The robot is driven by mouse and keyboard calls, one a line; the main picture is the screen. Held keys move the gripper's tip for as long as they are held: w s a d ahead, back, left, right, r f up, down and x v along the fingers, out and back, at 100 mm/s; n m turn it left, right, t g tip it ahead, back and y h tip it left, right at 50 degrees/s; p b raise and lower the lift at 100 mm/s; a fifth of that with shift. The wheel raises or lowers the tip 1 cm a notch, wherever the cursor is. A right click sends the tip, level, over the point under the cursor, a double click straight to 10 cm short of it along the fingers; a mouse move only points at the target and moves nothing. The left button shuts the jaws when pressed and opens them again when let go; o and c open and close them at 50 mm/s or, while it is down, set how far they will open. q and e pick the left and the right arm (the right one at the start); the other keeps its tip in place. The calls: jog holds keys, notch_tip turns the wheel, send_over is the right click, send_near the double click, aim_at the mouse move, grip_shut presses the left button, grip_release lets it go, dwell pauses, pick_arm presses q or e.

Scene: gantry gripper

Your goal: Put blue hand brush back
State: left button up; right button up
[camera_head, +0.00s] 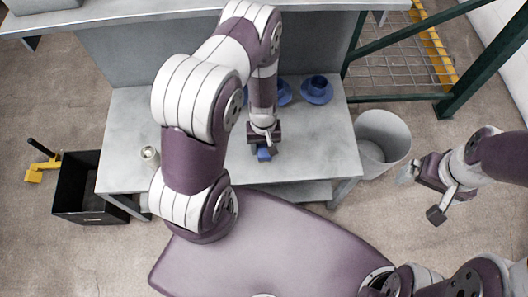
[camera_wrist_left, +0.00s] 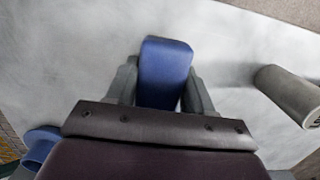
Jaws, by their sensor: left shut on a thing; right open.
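The blue hand brush (camera_head: 264,154) shows as a small blue end below my left gripper (camera_head: 264,143), over the grey table. In the left wrist view the brush (camera_wrist_left: 165,72) is a blue block between the two dark fingers of the left gripper (camera_wrist_left: 164,85). The left gripper is shut on it. The rest of the brush is hidden by the gripper, and I cannot tell whether it touches the tabletop. My right gripper (camera_head: 424,192) is open and empty, right of the table, over the floor beside the grey bin.
A black crate (camera_head: 90,190) stands left, a grey bin (camera_head: 382,140) right. A shelf (camera_head: 120,12) overhangs the back.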

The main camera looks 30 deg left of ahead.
aim_at(263, 153)
pick_arm(q)
notch_tip(263, 153, down, 4)
jog(key=shift+f+b, duration=0.1)
jog(key=shift+b, duration=0.7)
jog(key=shift+a, duration=0.1)
jog(key=shift+f, duration=0.1)
jog(key=o, duration=1.2)
